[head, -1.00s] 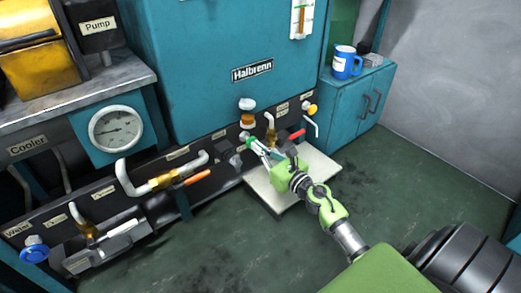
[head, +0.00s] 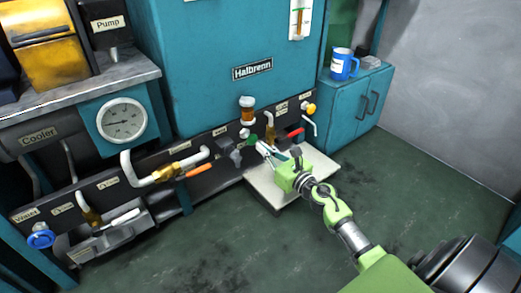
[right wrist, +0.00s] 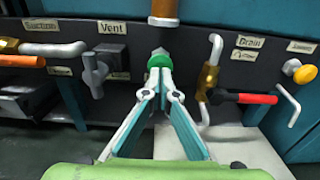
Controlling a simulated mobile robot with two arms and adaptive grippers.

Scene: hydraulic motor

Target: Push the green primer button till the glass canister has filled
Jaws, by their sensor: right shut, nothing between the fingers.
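The green primer button (head: 253,138) sits on the dark panel under the machine; it also shows in the right wrist view (right wrist: 160,61). The small glass canister (head: 247,114) stands just above it, amber inside under a pale top. In the right wrist view only the canister's amber lower part (right wrist: 164,10) shows. My right gripper (head: 263,147) is shut and empty, its tips close in front of the button. In the right wrist view its tips (right wrist: 159,80) point at the button; I cannot tell whether they touch it. My left gripper is not in view.
A grey valve handle (right wrist: 97,72) labelled Vent is left of the button. A drain valve with a red handle (right wrist: 245,98) and a yellow knob (right wrist: 298,70) are on the right. A pale tray (head: 290,187) lies below. The floor on the right is clear.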

